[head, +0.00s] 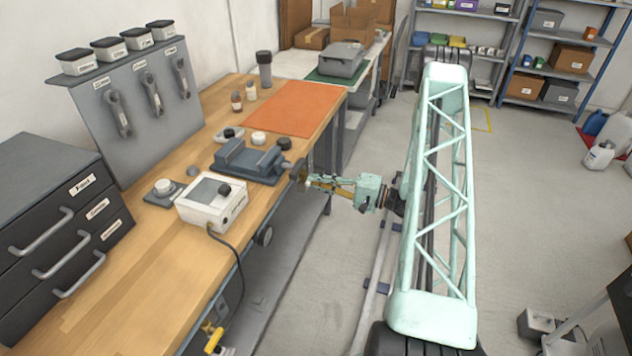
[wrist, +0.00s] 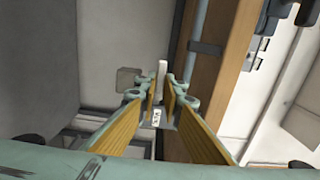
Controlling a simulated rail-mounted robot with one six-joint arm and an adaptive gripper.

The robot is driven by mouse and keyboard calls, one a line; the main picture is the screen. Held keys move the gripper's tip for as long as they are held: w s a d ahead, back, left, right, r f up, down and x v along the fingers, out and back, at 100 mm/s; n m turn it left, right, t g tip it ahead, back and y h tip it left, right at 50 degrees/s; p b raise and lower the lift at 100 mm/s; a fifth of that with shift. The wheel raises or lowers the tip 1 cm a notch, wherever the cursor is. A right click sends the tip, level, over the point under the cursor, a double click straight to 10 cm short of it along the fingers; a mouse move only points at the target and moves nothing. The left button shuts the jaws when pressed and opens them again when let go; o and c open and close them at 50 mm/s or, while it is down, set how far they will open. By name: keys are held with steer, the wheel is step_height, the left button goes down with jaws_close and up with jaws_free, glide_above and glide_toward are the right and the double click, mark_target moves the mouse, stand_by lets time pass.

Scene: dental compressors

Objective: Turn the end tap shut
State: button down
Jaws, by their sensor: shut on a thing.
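My gripper (head: 310,183) reaches left to the front edge of the workbench, just beyond the vise. The lever stands upright in that picture, between the fingertips.
The blue-grey vise (head: 248,162) overhangs nearby. A yellow-handled part (head: 213,340) hangs at the near bench front.

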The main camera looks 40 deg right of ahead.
steer(key=c, duration=2.7)
jaws_free()
steer(key=shift+c, duration=0.2)
steer(key=shift+s+d, duration=0.1)
steer(key=shift+s, duration=0.05)
steer(key=v, duration=1.1)
steer(key=shift+s, duration=0.3)
steer(key=shift+d, duration=0.2)
steer(key=shift+a, duration=0.15)
